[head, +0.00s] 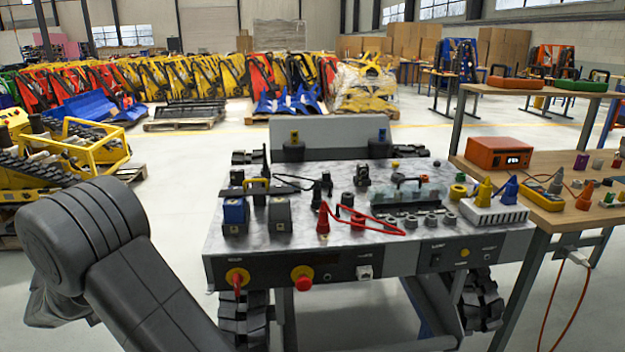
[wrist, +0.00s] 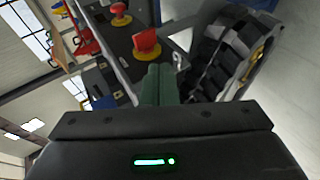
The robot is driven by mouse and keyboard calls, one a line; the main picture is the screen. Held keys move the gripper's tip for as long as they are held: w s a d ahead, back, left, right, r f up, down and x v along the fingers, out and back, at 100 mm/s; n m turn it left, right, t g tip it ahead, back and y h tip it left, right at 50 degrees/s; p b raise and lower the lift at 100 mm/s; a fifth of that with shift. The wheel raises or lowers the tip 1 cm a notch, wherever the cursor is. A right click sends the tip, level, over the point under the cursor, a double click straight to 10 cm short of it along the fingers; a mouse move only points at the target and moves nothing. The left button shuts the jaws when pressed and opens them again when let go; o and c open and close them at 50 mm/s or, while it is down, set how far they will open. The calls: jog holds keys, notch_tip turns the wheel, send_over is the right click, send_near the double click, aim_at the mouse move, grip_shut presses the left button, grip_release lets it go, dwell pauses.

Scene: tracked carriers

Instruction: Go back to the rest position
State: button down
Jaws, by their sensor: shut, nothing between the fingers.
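My gripper (wrist: 158,72) shows in the wrist view. Its dark green fingers are together with nothing between them. They point at the front panel of the metal-topped carrier (head: 370,262). A red knob (wrist: 146,42) on that panel shows just beyond the fingertips, and I cannot tell the exact gap. In the head view my grey arm fills the lower left, and the gripper itself cannot be made out there.
The carrier's black track (wrist: 222,58) is right of the fingers in the wrist view. Its top holds connectors, a red cable (head: 370,226) and a white strip (head: 493,211). A wooden bench (head: 545,217) stands close on the right. Yellow tracked machines (head: 85,150) stand left.

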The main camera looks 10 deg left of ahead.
jog(key=b+x, duration=0.2)
jog(key=x, duration=1)
jog(key=shift+w+d+r, duration=0.15)
jog(key=shift+d+r, duration=0.1)
jog(key=shift+d, duration=0.15)
